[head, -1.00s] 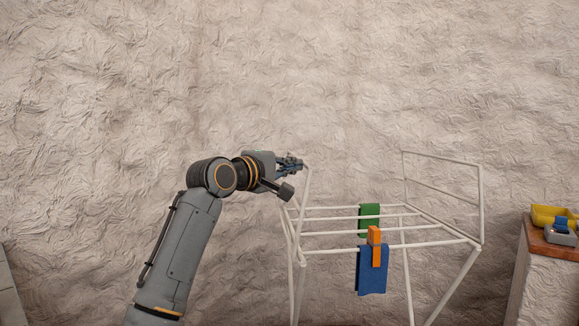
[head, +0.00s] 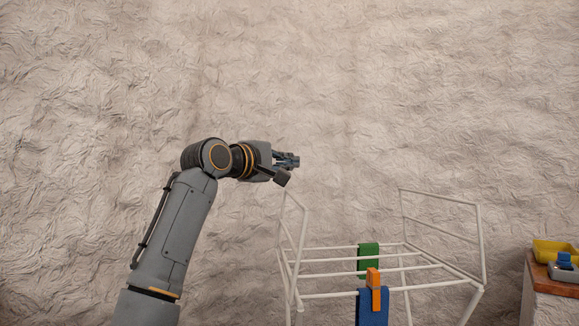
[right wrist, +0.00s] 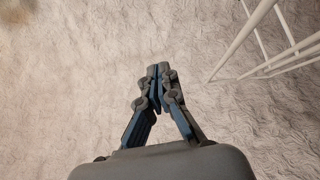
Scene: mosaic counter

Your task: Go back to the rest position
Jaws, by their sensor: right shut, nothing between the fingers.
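My right gripper (head: 297,161) is in the middle of the head view, at the end of a grey arm that rises from the lower left. It points right and is above the upper left corner of a white drying rack (head: 350,294), clear of it. In the right wrist view its two fingers (right wrist: 158,74) are together with nothing held. The rack's white bars (right wrist: 250,38) show at the upper right there, apart from the fingers. My left gripper is not in view.
A green cloth (head: 368,257) and a blue cloth (head: 372,308) hang on the rack. An orange clip (head: 374,290) is on the blue one. At the right edge a yellow tray (head: 552,252) and a grey tray with a blue item sit on a wooden-topped stand (head: 540,279).

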